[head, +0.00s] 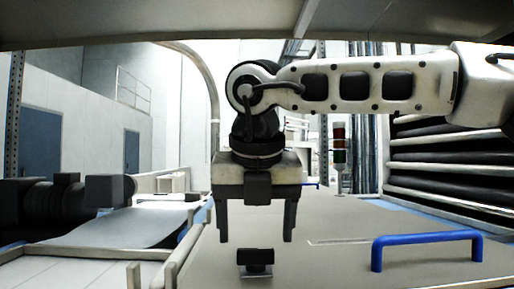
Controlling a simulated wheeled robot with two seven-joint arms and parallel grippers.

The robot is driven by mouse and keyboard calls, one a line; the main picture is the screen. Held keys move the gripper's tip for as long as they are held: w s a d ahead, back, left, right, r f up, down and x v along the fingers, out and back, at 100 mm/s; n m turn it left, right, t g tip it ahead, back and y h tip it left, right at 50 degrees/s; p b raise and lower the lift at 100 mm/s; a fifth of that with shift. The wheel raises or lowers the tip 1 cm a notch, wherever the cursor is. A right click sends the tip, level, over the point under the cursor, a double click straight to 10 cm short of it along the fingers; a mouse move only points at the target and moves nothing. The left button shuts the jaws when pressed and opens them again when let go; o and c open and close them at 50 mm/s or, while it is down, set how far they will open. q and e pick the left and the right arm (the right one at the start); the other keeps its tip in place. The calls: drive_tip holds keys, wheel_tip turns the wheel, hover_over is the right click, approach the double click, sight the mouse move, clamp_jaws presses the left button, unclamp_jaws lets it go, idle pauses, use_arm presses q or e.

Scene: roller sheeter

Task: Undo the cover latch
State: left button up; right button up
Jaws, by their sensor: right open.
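My right gripper (256,232) hangs pointing down in the middle of the head view, its two dark fingers spread apart with nothing between them. A small black latch (256,260) stands on the pale cover (330,262), just below the fingertips in the picture. The gap between the fingers lines up over the latch, and I see no contact. A blue bar handle (427,240) is fixed to the cover at the right. My left gripper does not show.
A signal tower (340,155) with red and green sections stands behind the cover. Dark motor-like parts (45,203) and a pale sheet (125,230) lie at the left. Stacked dark rolls (440,165) are at the right. A shelf-like edge (150,20) crosses the top.

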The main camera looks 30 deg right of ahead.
drive_tip(key=p+v, duration=0.3)
drive_tip(key=v, duration=1)
drive_tip(key=shift+w, duration=0.1)
